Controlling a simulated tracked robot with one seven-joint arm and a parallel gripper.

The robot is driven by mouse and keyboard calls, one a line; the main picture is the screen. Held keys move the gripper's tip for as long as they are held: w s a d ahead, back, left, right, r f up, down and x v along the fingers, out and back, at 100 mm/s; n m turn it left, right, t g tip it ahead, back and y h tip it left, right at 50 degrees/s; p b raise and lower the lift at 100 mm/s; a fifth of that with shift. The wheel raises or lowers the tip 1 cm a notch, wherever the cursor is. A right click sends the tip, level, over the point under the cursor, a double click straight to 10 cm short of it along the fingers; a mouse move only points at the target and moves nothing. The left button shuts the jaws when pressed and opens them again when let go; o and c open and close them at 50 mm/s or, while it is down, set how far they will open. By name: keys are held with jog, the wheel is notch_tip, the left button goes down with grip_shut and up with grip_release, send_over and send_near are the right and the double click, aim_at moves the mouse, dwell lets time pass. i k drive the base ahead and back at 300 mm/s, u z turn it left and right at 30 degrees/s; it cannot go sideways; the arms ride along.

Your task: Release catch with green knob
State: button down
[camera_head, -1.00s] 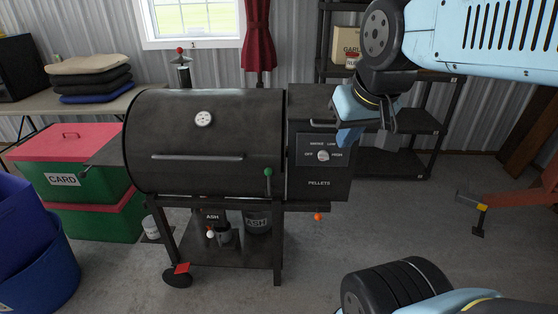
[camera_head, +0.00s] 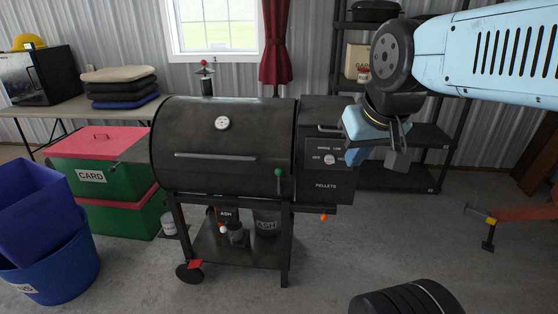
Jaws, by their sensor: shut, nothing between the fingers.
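The black barrel smoker (camera_head: 225,150) stands in the middle with its lid down. The catch with the green knob (camera_head: 278,172) is at the lower right of the barrel, its dark lever (camera_head: 279,186) hanging below the knob. My gripper (camera_head: 376,160) is shut and empty, in front of the right part of the pellet hopper (camera_head: 325,165). It is to the right of the green knob and apart from it. My gripper hides part of the hopper's control panel.
A red knob (camera_head: 204,64) tops the chimney. An orange knob (camera_head: 323,217) sits under the hopper. Ash containers (camera_head: 266,222) stand on the lower shelf. Blue bins (camera_head: 50,260) and green boxes (camera_head: 85,176) are at left.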

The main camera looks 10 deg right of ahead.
aim_at(278, 172)
jog(key=u, duration=0.25)
jog(key=i, duration=0.95)
jog(key=z, duration=0.25)
